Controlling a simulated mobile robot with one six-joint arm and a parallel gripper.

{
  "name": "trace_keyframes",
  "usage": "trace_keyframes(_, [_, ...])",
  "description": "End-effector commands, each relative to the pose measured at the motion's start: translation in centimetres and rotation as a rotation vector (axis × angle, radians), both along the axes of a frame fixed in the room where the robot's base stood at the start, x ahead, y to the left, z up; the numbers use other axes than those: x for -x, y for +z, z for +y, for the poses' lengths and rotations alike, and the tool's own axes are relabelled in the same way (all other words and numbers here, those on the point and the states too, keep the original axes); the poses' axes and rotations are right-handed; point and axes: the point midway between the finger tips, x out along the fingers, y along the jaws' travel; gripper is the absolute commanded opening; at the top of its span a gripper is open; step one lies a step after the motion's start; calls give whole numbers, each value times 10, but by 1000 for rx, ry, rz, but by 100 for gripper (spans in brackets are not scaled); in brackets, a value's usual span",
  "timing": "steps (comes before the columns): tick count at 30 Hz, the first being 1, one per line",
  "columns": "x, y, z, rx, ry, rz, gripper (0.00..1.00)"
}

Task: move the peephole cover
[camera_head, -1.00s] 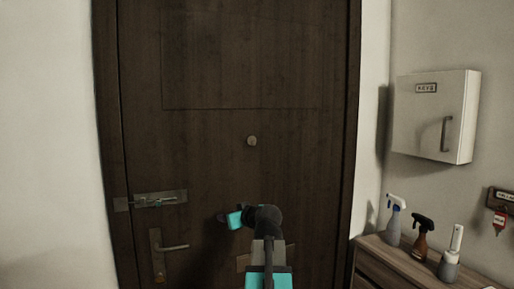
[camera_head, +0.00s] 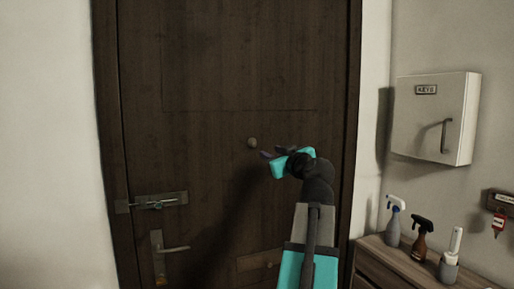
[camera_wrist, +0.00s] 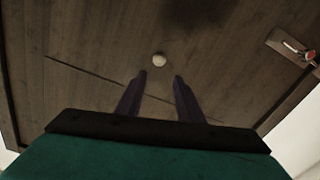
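The peephole cover (camera_head: 252,143) is a small round pale knob on the dark wooden door (camera_head: 215,60), near its middle. In the wrist view the cover (camera_wrist: 159,60) lies just beyond and between my two fingertips, apart from them. My gripper (camera_head: 273,153) is close to the right of the cover and slightly below it in the head view. Its two dark fingers (camera_wrist: 159,75) are spread with nothing between them.
A door latch (camera_head: 158,202) and a door handle (camera_head: 172,249) are on the door's left side. A white key box (camera_head: 436,116) hangs on the right wall. A wooden cabinet (camera_head: 400,262) holds spray bottles (camera_head: 394,222) at lower right. The upper door is clear.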

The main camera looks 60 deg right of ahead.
Motion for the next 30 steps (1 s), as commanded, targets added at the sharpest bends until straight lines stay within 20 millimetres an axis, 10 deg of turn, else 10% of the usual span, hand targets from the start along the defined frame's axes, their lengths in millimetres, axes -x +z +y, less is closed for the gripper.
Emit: trace_keyframes(30, [-81, 2, -61, -3, 1, 1, 34])
